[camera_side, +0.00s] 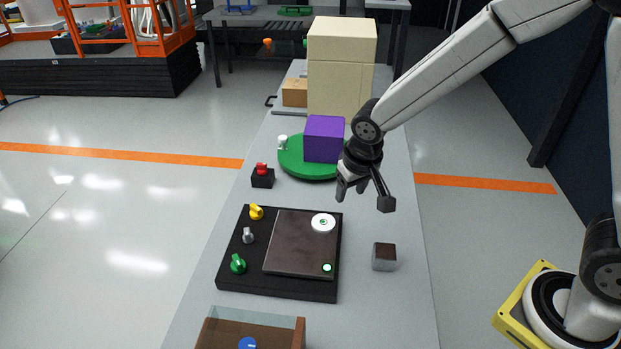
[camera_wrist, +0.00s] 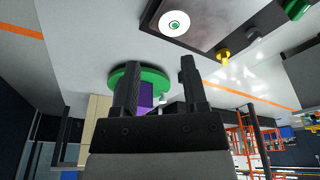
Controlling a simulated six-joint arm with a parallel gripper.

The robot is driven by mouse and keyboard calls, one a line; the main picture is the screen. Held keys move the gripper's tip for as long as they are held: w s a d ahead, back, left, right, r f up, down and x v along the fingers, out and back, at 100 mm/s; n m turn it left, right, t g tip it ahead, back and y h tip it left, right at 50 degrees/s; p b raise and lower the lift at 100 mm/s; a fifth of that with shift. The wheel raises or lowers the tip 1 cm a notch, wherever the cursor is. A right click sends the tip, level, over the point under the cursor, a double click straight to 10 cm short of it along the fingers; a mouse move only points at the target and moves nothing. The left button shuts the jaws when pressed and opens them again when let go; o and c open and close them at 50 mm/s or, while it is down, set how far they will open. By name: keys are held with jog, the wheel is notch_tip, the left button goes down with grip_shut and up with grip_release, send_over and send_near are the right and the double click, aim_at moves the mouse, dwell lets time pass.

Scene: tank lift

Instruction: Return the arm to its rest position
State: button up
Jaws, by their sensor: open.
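My gripper (camera_side: 361,196) hangs above the table (camera_side: 405,311), right of the black panel and in front of the purple cube. Its two fingers are spread apart with nothing between them. In the wrist view the gripper (camera_wrist: 158,75) also shows open and empty. My arm reaches in from the upper right of the side view.
Under and around the gripper are a black panel (camera_side: 238,281) with knobs, a small grey block (camera_side: 384,257), a purple cube (camera_side: 323,139) on a green disc (camera_side: 291,163), and a tall cream box (camera_side: 341,65). A glass-walled tank (camera_side: 298,331) stands at the front.

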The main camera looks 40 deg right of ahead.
jog(key=s+d+n, duration=0.1)
jog(key=s+d, duration=0.6)
jog(key=s, duration=0.5)
jog(key=shift+r+n+y, duration=0.2)
jog(key=shift+n+y, duration=0.1)
jog(key=shift+n, duration=0.1)
